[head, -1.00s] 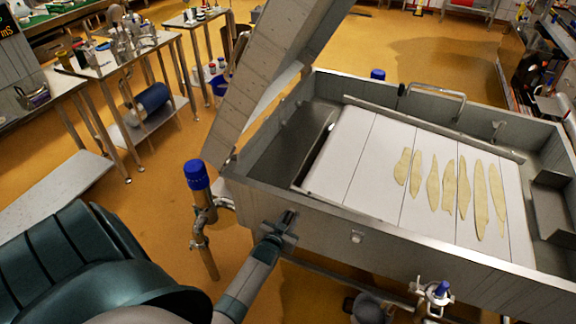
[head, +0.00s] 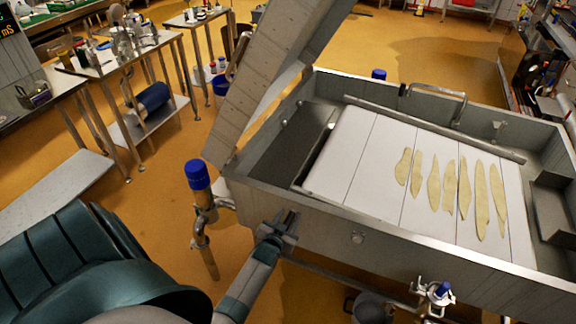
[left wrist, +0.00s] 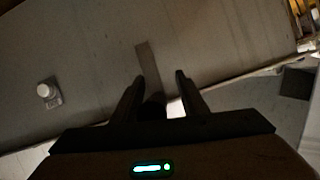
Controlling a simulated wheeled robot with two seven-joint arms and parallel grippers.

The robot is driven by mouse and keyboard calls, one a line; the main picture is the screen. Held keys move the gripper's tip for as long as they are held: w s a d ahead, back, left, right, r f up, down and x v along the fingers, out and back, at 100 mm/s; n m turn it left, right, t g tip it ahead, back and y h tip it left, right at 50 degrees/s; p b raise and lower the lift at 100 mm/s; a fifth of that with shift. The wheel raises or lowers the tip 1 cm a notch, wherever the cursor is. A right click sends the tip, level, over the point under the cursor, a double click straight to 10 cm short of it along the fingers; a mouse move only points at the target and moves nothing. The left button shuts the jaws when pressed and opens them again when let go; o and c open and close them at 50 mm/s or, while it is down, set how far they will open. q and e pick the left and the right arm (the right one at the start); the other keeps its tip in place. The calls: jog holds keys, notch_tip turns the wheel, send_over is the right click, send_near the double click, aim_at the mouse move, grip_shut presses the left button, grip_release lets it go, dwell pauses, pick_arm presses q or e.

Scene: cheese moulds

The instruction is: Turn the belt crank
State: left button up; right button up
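The belt crank's grey flat arm (left wrist: 148,65) lies against the vat's outer side wall in the left wrist view. Its dark handle end (left wrist: 154,106) is between my left gripper's fingers, closer to the left finger. My left gripper (left wrist: 158,97) is open, with a visible gap on the right of the handle. I cannot tell whether the left finger touches it. In the head view my left gripper (head: 281,228) is at the near side wall of the vat and mostly hides the crank. The white belt (head: 345,165) lies inside the vat. My right gripper is not in view.
The vat's rim (head: 400,235) runs above my left gripper, with a raised lid (head: 265,85) at left. A blue-capped pipe (head: 198,180) stands left of the gripper. Several pale strips (head: 463,188) lie on the belt.

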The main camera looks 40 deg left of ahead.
pick_arm(q)
jog(key=shift+d+r, duration=0.1)
jog(key=shift+r, duration=0.05)
jog(key=shift+s+d+r, duration=0.25)
jog(key=shift+s+d, duration=0.1)
jog(key=shift+s, duration=0.25)
jog(key=b+v, duration=0.2)
jog(key=v, duration=1.3)
jog(key=shift+s+b, duration=0.4)
dwell(0.4)
